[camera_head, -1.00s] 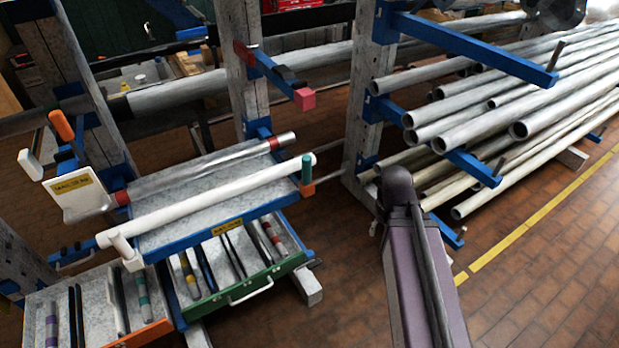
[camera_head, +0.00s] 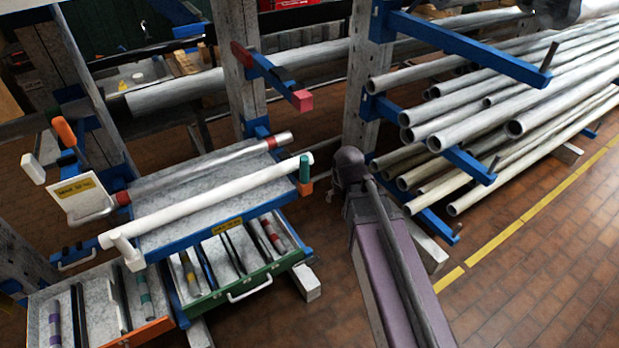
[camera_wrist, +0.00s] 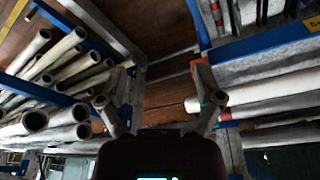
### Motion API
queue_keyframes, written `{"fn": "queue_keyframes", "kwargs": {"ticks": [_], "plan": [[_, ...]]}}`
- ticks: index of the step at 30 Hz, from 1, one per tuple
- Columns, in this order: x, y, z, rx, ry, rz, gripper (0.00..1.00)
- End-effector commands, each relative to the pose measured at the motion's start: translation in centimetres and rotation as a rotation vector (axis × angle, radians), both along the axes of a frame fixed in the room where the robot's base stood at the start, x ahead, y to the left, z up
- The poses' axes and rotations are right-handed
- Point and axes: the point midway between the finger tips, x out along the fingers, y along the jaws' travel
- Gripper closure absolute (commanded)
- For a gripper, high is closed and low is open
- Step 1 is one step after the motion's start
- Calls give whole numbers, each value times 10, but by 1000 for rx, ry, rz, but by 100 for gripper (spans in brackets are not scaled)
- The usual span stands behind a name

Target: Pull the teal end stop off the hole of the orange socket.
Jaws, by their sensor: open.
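The teal end stop (camera_head: 304,168) is a small upright piece at the right end of the white tube (camera_head: 215,205) in the head view. It stands on the orange socket (camera_head: 305,188), at the front right corner of the blue-edged shelf. The hole is hidden under it. My gripper (camera_wrist: 160,103) is open and empty in the wrist view, its two fingers spread apart. The white tube's end also shows there (camera_wrist: 240,110), to the right behind the right finger. Small coloured parts beside that finger are too small to tell apart.
A rack of grey pipes (camera_head: 480,110) stands to the right with projecting blue arms. A blue arm with a red end (camera_head: 301,100) juts out above the shelf. An open drawer with a green front (camera_head: 240,285) lies below. The brick floor at the lower right is clear.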

Motion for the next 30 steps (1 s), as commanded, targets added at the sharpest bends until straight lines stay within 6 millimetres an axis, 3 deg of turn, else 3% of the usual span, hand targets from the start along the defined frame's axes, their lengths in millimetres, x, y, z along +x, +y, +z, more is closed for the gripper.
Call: {"fn": "queue_keyframes", "kwargs": {"ticks": [3,10,15,30], "plan": [[20,38,13,13,-61,37,15],[35,82,24,33,-134,76,15],[37,90,26,37,-150,85,15],[43,92,26,37,-149,85,15]]}}
